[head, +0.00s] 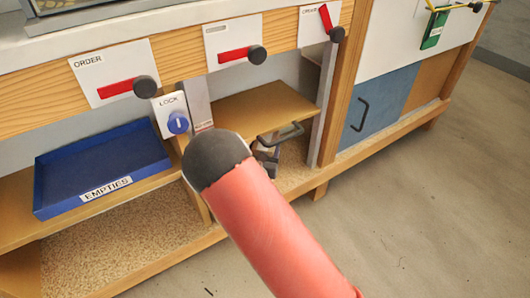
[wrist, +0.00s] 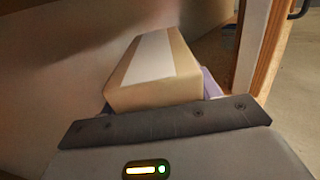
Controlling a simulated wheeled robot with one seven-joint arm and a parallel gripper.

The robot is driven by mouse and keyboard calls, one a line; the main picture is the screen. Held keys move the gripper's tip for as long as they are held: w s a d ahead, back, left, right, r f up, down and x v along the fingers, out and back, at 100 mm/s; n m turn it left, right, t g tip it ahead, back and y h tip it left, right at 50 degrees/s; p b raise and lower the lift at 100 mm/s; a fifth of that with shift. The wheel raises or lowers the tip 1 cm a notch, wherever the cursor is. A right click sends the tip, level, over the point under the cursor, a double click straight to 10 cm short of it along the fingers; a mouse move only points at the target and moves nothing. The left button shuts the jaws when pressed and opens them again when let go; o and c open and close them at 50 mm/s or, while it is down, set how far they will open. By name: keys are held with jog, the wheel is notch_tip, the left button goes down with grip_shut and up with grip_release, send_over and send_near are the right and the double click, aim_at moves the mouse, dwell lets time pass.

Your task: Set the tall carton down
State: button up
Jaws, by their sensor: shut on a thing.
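In the wrist view the tan carton (wrist: 158,72), with a pale strip along its top, lies just beyond the dark bar of my gripper (wrist: 162,102). Purple-grey finger parts show at both sides of the carton's near end, and my gripper is shut on it. The carton's underside is hidden, so I cannot tell whether it touches a surface. In the head view my red arm hides the carton and most of my gripper.
A blue tray marked EMPTIES (head: 100,168) sits on the left shelf. A LOCK plate (head: 170,116) with a blue knob is on the bench front. A wooden shelf (head: 262,106) lies right of it, with a post (head: 342,85) at its right. The floor (head: 430,200) at right is clear.

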jog(key=shift+w+f, duration=0.15)
jog(key=shift+f, duration=0.5)
jog(key=shift+f+b, duration=0.15)
jog(key=shift+b, duration=0.15)
jog(key=o, duration=1.6)
